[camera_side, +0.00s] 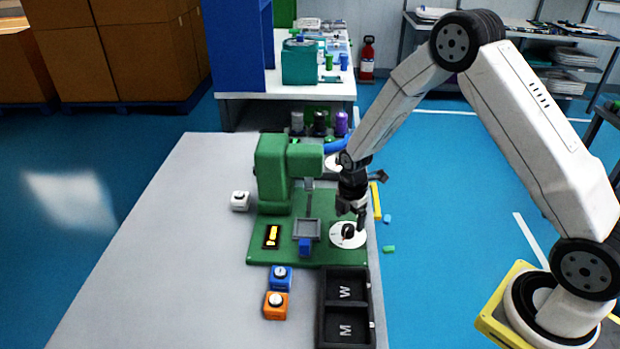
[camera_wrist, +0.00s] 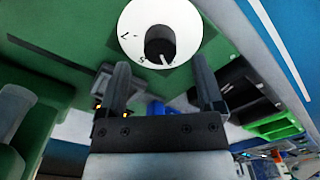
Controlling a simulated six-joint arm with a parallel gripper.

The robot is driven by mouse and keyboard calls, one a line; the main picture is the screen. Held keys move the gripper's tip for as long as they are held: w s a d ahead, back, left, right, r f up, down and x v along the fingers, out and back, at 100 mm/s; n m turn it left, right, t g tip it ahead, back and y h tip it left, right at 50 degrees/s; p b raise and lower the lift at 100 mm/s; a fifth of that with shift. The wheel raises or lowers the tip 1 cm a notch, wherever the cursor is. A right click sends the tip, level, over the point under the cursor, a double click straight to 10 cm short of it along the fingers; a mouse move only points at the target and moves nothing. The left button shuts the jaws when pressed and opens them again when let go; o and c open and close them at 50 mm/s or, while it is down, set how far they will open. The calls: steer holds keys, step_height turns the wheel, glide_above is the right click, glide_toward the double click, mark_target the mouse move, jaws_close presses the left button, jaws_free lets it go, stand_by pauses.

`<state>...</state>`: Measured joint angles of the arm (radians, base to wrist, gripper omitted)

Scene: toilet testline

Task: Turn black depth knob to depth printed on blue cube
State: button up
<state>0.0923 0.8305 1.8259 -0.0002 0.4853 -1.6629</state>
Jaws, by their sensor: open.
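The black depth knob (camera_side: 348,231) sits on a white round dial (camera_side: 335,238) at the right side of the green base. In the wrist view the black knob (camera_wrist: 159,42) sits on the white dial (camera_wrist: 185,22), with small black marks around it that are hard to read. My gripper (camera_side: 351,212) points down just above the knob. In the wrist view the two fingers of my gripper (camera_wrist: 160,72) are apart, with nothing between them.
A green press (camera_side: 272,170) rises behind the dial. A blue box (camera_side: 281,278) and an orange box (camera_side: 276,306), each with a round button, stand in front. A black tray (camera_side: 323,318) marked W and M lies front right. A white box (camera_side: 240,200) stands left; the table's left is clear.

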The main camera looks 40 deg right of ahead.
mark_target(348, 227)
steer(key=shift+f, duration=1.7)
jaws_close()
